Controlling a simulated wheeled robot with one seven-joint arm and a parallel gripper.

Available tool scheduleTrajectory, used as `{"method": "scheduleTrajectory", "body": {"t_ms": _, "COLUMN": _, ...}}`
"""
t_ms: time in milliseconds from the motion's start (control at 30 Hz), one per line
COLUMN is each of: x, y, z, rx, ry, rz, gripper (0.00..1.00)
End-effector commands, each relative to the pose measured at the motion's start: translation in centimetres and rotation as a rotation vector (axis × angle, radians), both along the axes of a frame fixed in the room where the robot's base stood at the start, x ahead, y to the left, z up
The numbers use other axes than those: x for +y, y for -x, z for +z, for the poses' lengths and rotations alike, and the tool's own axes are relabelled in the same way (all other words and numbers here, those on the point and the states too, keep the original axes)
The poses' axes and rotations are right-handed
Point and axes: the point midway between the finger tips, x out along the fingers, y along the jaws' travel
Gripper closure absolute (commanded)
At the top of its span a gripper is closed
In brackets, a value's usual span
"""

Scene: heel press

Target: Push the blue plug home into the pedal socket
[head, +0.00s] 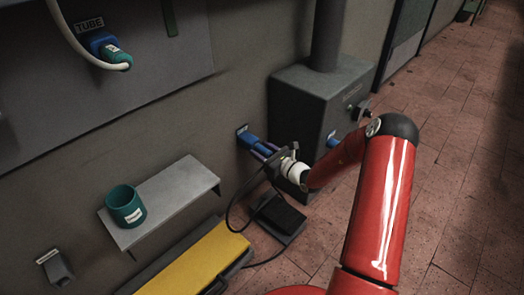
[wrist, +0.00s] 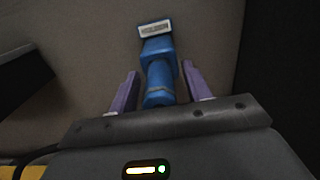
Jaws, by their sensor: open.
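The blue plug (head: 250,141) sits at a labelled holder low on the wall, left of the grey machine. In the wrist view the blue plug (wrist: 159,72) lies between the two purple fingers of my gripper (wrist: 161,78), with a gap on each side. My gripper (head: 266,150) is open around it in the head view. A small blue fitting with a label (head: 332,139) is on the grey machine's side, partly hidden by my arm; I cannot tell whether it is the pedal socket. A black pedal (head: 281,214) lies on the floor.
The grey machine (head: 310,95) stands right of my gripper. A black cable (head: 232,205) loops below it. A wall shelf (head: 180,190) holds a teal cup (head: 125,205), above a yellow-topped bench (head: 190,265). A teal plug with a white hose (head: 117,55) is upper left. The right floor is clear.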

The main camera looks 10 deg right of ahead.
Motion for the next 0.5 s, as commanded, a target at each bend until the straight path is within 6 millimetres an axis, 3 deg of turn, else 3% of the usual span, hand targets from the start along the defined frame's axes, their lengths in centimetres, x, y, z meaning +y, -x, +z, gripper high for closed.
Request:
{"method": "scheduleTrajectory", "body": {"t_ms": 67, "x": 0.00, "y": 0.00, "z": -0.01, "rx": 0.000, "ry": 0.000, "rz": 0.000, "gripper": 0.55}}
{"method": "scheduleTrajectory", "body": {"t_ms": 400, "x": -0.01, "y": -0.01, "z": -0.01, "rx": 0.000, "ry": 0.000, "rz": 0.000, "gripper": 1.00}}
{"method": "scheduleTrajectory", "body": {"t_ms": 500, "x": -0.01, "y": -0.01, "z": 0.01, "rx": 0.000, "ry": 0.000, "rz": 0.000, "gripper": 1.00}}
